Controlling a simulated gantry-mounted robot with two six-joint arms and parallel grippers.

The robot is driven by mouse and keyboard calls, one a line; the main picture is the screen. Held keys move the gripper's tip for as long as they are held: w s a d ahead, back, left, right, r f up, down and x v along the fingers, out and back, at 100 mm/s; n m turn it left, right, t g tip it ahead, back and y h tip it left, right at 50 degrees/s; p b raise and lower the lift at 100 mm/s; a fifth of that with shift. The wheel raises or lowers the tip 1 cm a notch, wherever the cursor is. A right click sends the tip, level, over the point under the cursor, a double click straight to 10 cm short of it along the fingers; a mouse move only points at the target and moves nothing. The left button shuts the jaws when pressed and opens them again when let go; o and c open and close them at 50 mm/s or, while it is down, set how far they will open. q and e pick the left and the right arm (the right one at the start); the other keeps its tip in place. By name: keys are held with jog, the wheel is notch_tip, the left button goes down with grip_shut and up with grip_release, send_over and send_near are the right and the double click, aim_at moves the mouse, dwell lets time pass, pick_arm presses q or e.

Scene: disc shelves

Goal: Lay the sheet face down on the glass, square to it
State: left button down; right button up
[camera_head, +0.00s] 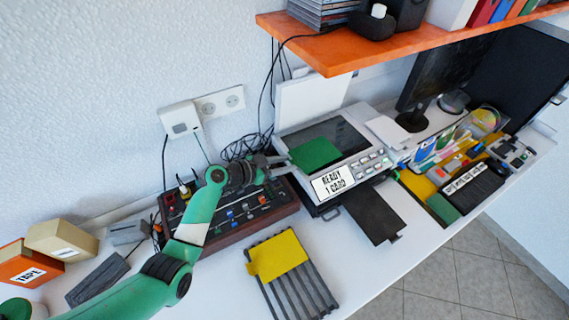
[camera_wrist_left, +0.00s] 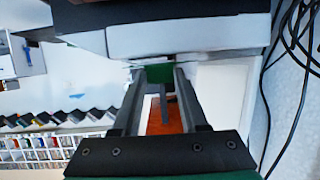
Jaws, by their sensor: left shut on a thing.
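The green sheet (camera_head: 316,154) is over the left front part of the scanner's dark glass (camera_head: 345,136). It looks turned relative to the glass edges; I cannot tell whether it touches the glass or which face is down. My left gripper (camera_head: 286,163) is at the sheet's left edge and shut on it. In the left wrist view, a green strip of the sheet (camera_wrist_left: 157,74) shows between the fingertips. The scanner (camera_head: 290,141) has its white lid (camera_head: 308,100) raised at the back, and its front label (camera_head: 332,182) reads "READY 1 CARD". My right gripper is not in view.
A dark tray (camera_head: 375,214) sticks out from the scanner's front. A yellow sheet (camera_head: 278,254) lies on a slatted rack (camera_head: 300,287). A control panel (camera_head: 240,212) stands under my left arm. The orange shelf (camera_head: 330,50) overhangs behind. Cables (camera_head: 245,147) lie left of the scanner.

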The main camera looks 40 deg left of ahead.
pick_arm(q)
jog(key=shift+f+b, duration=0.55)
jog(key=shift+f, duration=0.05)
jog(key=shift+c, duration=1.8)
grip_release()
jog(key=shift+r, duration=0.1)
jog(key=shift+s+r+p, duration=0.1)
jog(key=shift+p, duration=0.25)
jog(key=p+v, duration=1.1)
jog(key=p, duration=0.5)
jog(key=shift+s, duration=0.2)
